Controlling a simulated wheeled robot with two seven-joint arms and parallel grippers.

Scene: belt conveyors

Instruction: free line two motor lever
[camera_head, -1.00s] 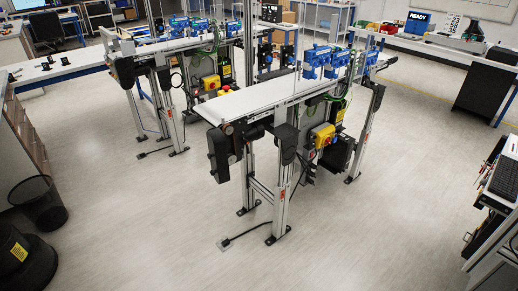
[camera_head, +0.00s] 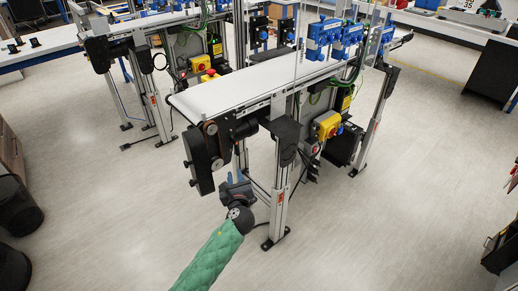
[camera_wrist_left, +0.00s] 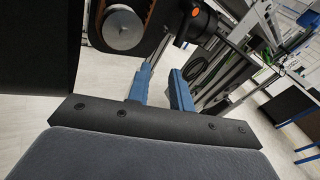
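The nearer belt conveyor (camera_head: 235,88) stands in front of me, with a black drive housing (camera_head: 197,160) and a dark motor (camera_head: 247,128) at its near end. I cannot make out a separate lever on it. My left gripper (camera_head: 233,178) is just below this drive end, beside the metal leg. In the left wrist view its two blue fingers (camera_wrist_left: 161,88) are apart with nothing between them. Beyond them show a round pulley (camera_wrist_left: 123,28) and a dark cylindrical part with an orange centre (camera_wrist_left: 195,13). My right gripper is not in view.
A conveyor leg (camera_head: 278,190) stands close to the right of my left gripper. A yellow switch box (camera_head: 326,125) hangs on the conveyor's right side. A second conveyor (camera_head: 150,28) stands behind to the left. The floor in front is clear.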

